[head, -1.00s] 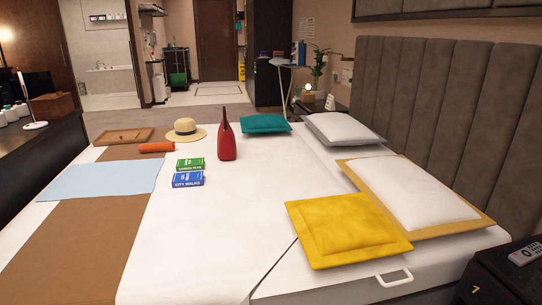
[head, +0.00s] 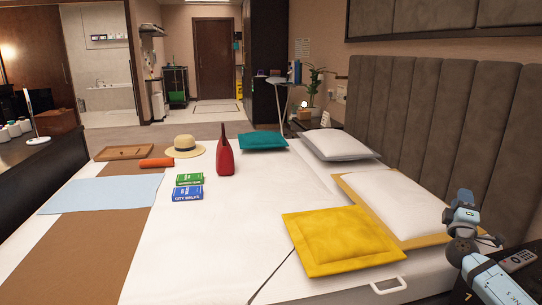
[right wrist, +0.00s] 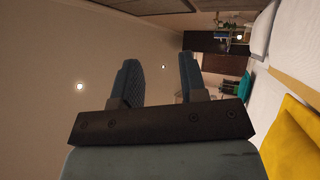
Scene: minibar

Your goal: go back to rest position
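My right arm rises at the lower right of the head view, with its gripper (head: 465,199) raised in front of the white pillow and the headboard. In the right wrist view the two fingers of this gripper (right wrist: 157,64) stand apart with nothing between them. The gripper is clear of the bed and its pillows. My left gripper is not in view.
A dark nightstand with a remote (head: 518,261) stands beside my right arm. A padded headboard (head: 440,130) lies behind.

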